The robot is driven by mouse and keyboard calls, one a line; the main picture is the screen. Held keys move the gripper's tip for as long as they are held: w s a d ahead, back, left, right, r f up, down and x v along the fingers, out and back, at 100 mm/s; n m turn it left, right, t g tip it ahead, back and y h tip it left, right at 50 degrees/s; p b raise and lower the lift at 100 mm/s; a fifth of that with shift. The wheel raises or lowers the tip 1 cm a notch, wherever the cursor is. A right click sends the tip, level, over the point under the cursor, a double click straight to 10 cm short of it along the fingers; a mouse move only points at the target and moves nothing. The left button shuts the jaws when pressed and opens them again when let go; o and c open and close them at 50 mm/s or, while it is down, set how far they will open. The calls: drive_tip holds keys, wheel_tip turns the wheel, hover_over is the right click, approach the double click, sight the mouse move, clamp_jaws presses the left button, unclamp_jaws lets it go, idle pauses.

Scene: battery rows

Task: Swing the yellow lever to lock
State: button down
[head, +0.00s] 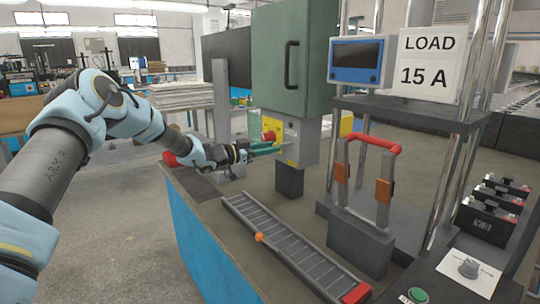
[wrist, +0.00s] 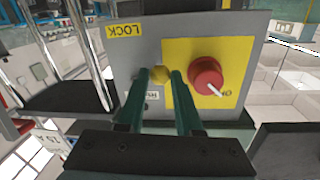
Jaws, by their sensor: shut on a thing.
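The grey control box (head: 308,143) stands on a dark post on the bench. In the wrist view the same box (wrist: 250,40) shows a yellow LOCK label (wrist: 125,31) and a red rotary knob (wrist: 207,74) on a yellow plate. The red knob also shows in the head view (head: 269,136). My gripper (wrist: 161,76) has its green fingers shut on the yellow lever (wrist: 160,73), whose rounded end shows between the fingertips. The lever's shaft is mostly hidden. A white label below it is partly covered by a finger. In the head view my gripper (head: 280,146) reaches the box's front from the left.
A green cabinet (head: 291,60) stands above the box. A grey slatted track (head: 290,246) with an orange knob runs along the bench. A red-handled frame (head: 375,143), a LOAD 15 A sign (head: 428,62) and black batteries (head: 489,213) are to the right.

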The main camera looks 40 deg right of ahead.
drive_tip(key=shift+w+r+m, duration=0.15)
drive_tip(key=shift+r+m, duration=0.1)
drive_tip(key=shift+m, duration=0.25)
drive_tip(key=c, duration=0.6)
unclamp_jaws()
drive_tip(key=shift+a, duration=0.1)
drive_tip(key=a, duration=0.3)
drive_tip(key=w+a+b, duration=0.1)
drive_tip(key=a, duration=0.3)
drive_tip(key=a+b, duration=0.1)
drive_tip(key=a, duration=0.2)
drive_tip(key=shift+w+a+r, duration=0.1)
drive_tip(key=shift+w+a, duration=0.1)
drive_tip(key=shift+w, duration=0.15)
